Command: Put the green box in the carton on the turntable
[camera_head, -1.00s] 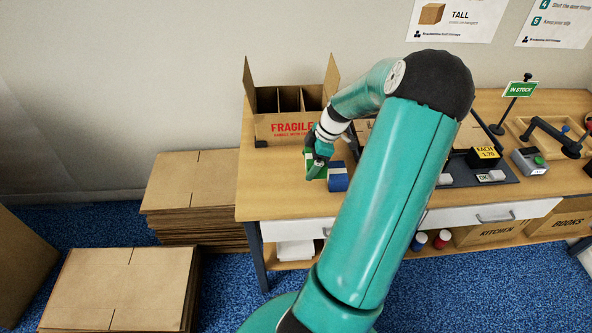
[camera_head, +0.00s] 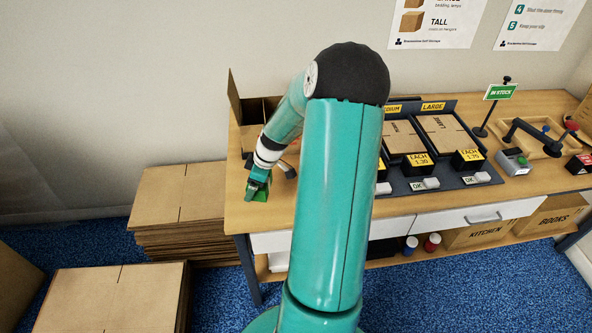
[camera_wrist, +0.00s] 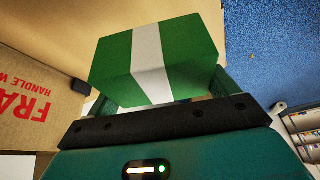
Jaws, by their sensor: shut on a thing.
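The green box (camera_wrist: 195,48) with a white band fills the top middle of the wrist view, held between the fingers of my gripper (camera_wrist: 160,92). In the head view my gripper (camera_head: 257,186) is shut on the green box (camera_head: 260,195) near the left end of the table, just in front of the carton. The carton (camera_head: 237,100) is open at the top with upright flaps and dividers inside; my arm hides much of it. Its side with red lettering (camera_wrist: 35,105) shows at the left of the wrist view. The turntable is not clearly visible.
The table (camera_head: 232,213) carries a dark rack of flat cartons (camera_head: 405,137), price signs and a green IN STOCK sign (camera_head: 500,91) to the right. Stacks of flat cardboard (camera_head: 178,196) stand on the blue floor at left. Bare tabletop lies around my gripper.

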